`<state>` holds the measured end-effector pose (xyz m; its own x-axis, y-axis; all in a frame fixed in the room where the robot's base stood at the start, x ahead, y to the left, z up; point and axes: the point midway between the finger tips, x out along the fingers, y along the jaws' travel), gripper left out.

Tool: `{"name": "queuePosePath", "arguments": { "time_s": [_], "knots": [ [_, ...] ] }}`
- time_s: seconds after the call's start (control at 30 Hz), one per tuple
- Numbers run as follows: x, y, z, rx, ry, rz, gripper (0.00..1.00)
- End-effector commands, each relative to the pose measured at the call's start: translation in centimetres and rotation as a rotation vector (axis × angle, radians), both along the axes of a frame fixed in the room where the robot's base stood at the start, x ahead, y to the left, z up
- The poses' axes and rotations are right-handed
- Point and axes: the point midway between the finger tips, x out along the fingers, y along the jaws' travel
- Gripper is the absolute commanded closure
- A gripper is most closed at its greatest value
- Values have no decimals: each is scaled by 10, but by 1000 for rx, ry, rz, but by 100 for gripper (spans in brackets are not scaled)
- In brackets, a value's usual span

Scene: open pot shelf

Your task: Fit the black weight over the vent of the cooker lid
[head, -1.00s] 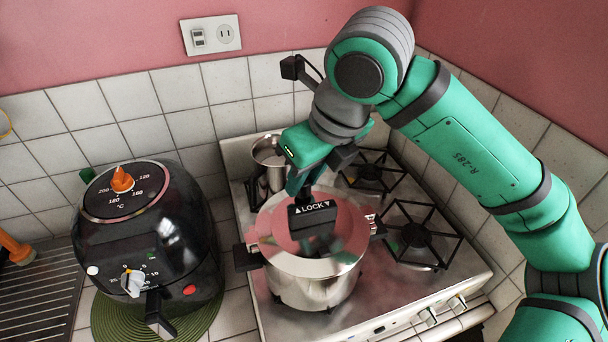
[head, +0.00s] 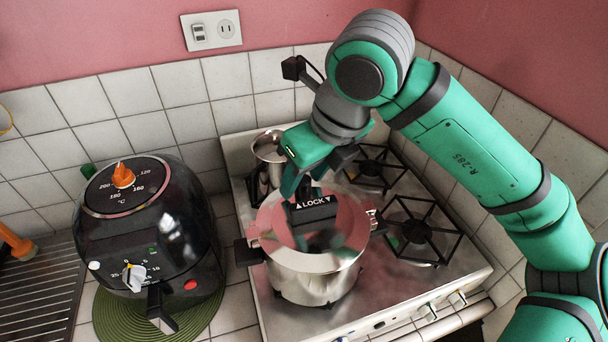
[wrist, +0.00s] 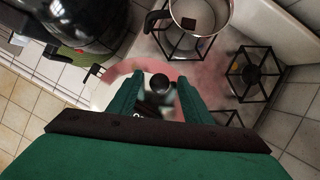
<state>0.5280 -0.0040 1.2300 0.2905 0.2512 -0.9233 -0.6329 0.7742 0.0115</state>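The cooker (head: 310,283) stands on the stove with its shiny lid (head: 345,235) on, and a black block marked LOCK (head: 316,222) stands on the lid. The black weight (wrist: 159,83) is a round dark piece over the lid, between my fingers in the wrist view. In the head view a dark bit of it (head: 303,191) shows just behind the LOCK block. My gripper (head: 303,189) is open around the weight; it also shows in the wrist view (wrist: 158,98), with gaps on both sides. The vent is hidden, and I cannot tell whether the weight sits fully over it.
A steel saucepan (head: 269,151) stands behind the cooker on the left; the wrist view shows a dark square inside it. Bare burners (head: 417,235) lie to the right. A black air fryer (head: 150,240) stands on a green mat (head: 212,308) to the left.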

Motion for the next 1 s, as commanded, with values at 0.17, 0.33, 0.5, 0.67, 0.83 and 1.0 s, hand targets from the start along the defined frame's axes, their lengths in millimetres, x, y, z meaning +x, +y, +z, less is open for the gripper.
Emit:
{"name": "queuePosePath", "arguments": {
  "time_s": [0.17, 0.33, 0.5, 0.67, 0.83, 1.0],
  "knots": [
    [-1, 0, 2, 0, 0, 0, 55],
    [-5, -5, 18, -2, -3, -1, 55],
    [-15, -13, 48, -2, -2, 0, 55],
    [-23, -19, 74, -1, -2, 1, 55],
    [-29, -24, 92, 0, 0, 1, 55],
    [-32, -27, 100, 0, 0, 1, 55]
  ]
}}
